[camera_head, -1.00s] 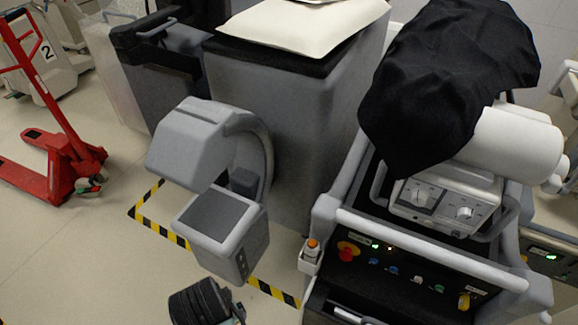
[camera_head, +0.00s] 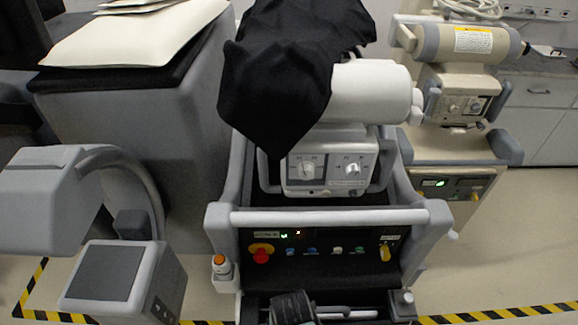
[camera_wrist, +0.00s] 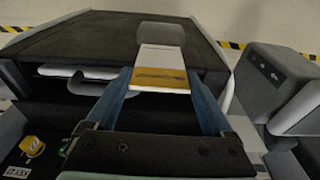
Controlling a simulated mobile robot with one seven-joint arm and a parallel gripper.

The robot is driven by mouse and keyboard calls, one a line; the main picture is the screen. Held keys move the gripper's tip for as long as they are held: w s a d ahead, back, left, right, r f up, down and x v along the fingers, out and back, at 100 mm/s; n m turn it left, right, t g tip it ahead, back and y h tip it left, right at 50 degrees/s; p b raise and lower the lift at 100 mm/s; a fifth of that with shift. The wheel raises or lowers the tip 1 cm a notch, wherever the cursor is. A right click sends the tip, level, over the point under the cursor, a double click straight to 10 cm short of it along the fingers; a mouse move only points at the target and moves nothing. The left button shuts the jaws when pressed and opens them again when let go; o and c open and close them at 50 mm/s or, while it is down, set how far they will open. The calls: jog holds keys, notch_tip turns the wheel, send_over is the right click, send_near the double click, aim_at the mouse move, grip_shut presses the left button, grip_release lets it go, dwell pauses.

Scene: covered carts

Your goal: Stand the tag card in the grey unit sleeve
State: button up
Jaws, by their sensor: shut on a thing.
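My gripper (camera_wrist: 161,84) shows in the wrist view with its two blue-grey fingers shut on the tag card (camera_wrist: 162,55). The card has a pale upper part and a tan printed band near the fingertips. A grey block lies at its far end; I cannot tell whether it is part of the card. The card is held over the dark top of a cart. A grey unit (camera_head: 122,275) with a dark square pad stands at the left in the head view. I cannot make out a sleeve. The gripper and card do not show clearly in the head view.
A cart with a white front rail (camera_head: 328,217), knobs and lights stands ahead, partly under a black cloth (camera_head: 285,75). A beige cart (camera_head: 452,150) stands at the right. A large grey cabinet (camera_head: 150,115) is behind left. Yellow-black tape (camera_head: 500,312) marks the floor.

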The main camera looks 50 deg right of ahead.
jog(key=shift+f+b, duration=3.4)
jog(key=shift+f, duration=0.85)
jog(key=o, duration=1.5)
notch_tip(320, 180, up, 13)
jog(key=s+a+p, duration=0.1)
jog(key=shift+a+p, duration=0.25)
jog(key=shift+p, duration=0.1)
